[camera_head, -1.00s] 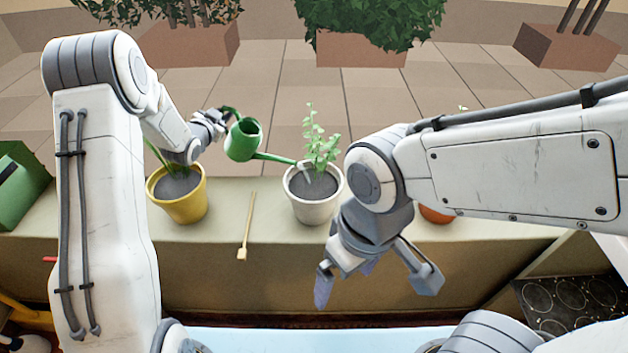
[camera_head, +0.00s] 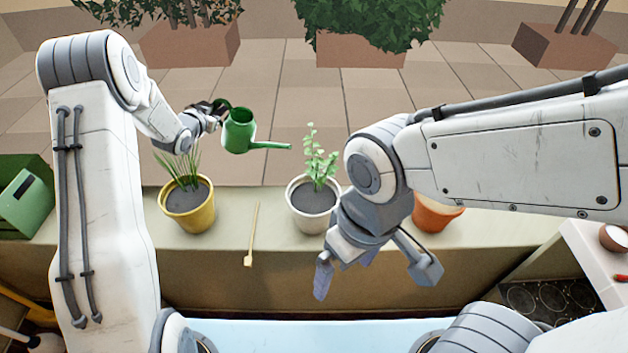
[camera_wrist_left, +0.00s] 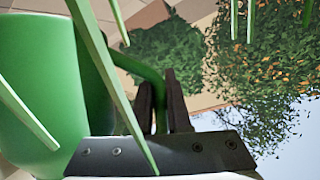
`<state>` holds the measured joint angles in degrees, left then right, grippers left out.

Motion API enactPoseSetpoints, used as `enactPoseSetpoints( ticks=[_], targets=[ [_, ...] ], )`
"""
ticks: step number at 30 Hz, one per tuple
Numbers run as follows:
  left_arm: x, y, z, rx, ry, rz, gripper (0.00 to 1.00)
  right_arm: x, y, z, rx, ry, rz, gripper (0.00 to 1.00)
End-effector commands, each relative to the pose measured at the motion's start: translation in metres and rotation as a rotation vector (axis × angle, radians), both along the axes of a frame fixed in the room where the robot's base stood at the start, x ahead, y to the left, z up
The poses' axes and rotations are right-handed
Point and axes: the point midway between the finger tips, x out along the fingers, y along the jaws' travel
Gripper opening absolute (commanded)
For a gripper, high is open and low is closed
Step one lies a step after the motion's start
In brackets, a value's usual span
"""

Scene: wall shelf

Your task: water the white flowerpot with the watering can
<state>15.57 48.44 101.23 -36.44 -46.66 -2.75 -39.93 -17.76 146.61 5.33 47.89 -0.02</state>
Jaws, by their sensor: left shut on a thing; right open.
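The green watering can (camera_head: 239,133) is held in the air above and behind the shelf, between the yellow pot and the white flowerpot. My left gripper (camera_head: 219,112) is shut on its handle, which also shows between the fingers in the left wrist view (camera_wrist_left: 158,100). The can looks about level, its spout pointing right, with the tip short of the plant. The white flowerpot (camera_head: 312,222) stands upright on the shelf with dark soil and a leafy green plant (camera_head: 318,165). My right gripper (camera_head: 372,277) is open and empty in front of the shelf, right of the white pot.
A yellow pot (camera_head: 188,216) with long thin leaves stands on the left. A thin wooden stick (camera_head: 251,235) lies between it and the white pot. An orange pot (camera_head: 436,217) is partly hidden behind my right arm. A green box (camera_head: 28,203) sits far left.

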Motion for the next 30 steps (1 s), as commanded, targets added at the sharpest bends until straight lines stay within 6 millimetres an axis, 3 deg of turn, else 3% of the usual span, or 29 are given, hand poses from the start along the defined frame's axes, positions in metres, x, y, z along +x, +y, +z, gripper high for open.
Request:
enactPoseSetpoints(
  ticks=[8, 23, 30],
  targets=[
    [0.001, 0.001, 0.008, -0.012, 0.006, 0.000, 0.00, 0.000, 0.000, 0.009, -0.001, 0.002, 0.000, 1.00],
    [0.009, 0.016, 0.031, -0.167, 0.091, 0.002, 0.00, 0.000, 0.000, 0.074, -0.001, 0.001, 0.000, 1.00],
    [0.012, 0.021, 0.017, -0.278, 0.152, 0.002, 0.00, 0.000, 0.000, 0.093, -0.001, 0.001, 0.000, 1.00]
  ],
)
